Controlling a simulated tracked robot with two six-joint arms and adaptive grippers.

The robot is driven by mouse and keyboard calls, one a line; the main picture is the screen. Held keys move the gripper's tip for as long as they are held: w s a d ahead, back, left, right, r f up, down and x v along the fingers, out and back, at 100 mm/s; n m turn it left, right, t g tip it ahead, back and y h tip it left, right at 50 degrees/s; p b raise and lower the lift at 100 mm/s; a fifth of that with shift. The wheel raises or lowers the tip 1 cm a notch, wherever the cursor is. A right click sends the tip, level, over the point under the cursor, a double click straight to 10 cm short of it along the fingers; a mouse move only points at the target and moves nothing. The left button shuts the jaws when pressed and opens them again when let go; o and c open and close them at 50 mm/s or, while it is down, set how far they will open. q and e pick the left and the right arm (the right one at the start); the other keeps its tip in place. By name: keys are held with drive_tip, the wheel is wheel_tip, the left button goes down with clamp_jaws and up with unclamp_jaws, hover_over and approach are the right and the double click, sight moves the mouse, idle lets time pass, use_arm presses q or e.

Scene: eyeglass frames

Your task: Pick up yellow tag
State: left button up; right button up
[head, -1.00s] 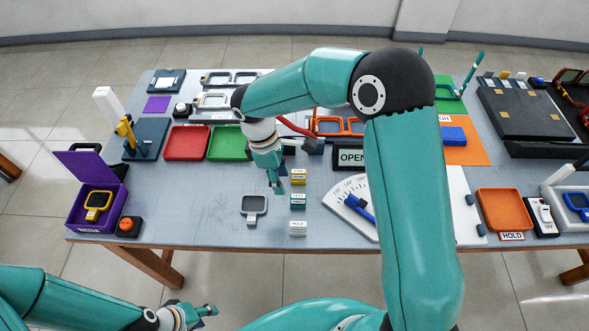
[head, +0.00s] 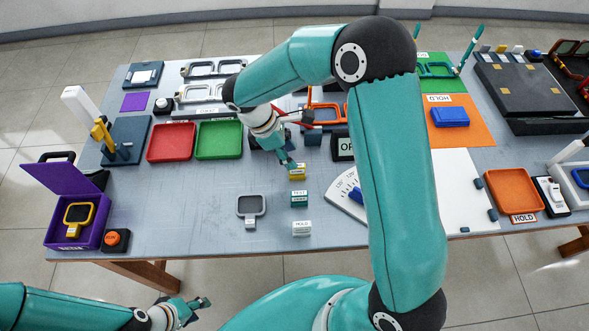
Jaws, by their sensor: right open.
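The yellow tag (head: 297,171) is a small yellow block with a pale label, standing on the grey table at the far end of a short column of tags. My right gripper (head: 289,163) is open and points down right at the tag's far left side. Its fingertips partly overlap the tag's top edge, and I cannot tell whether they touch it. My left gripper (head: 197,309) hangs low at the bottom left, off the table and away from the tag; its opening is unclear.
A green tag (head: 299,197) and a white tag (head: 302,229) stand nearer than the yellow one. A grey lens frame (head: 251,207) lies to the left. Red (head: 171,142) and green (head: 219,140) trays lie further back. My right arm covers the table to the right.

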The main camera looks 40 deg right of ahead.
sight(297, 171)
drive_tip(key=shift+a+p+x, duration=0.1)
drive_tip(key=shift+p+x, duration=0.2)
drive_tip(key=shift+x, duration=1.3)
drive_tip(key=shift+a+p+x, duration=0.15)
drive_tip(key=shift+p+x, duration=0.1)
drive_tip(key=shift+x, duration=1.35)
drive_tip(key=c, duration=0.8)
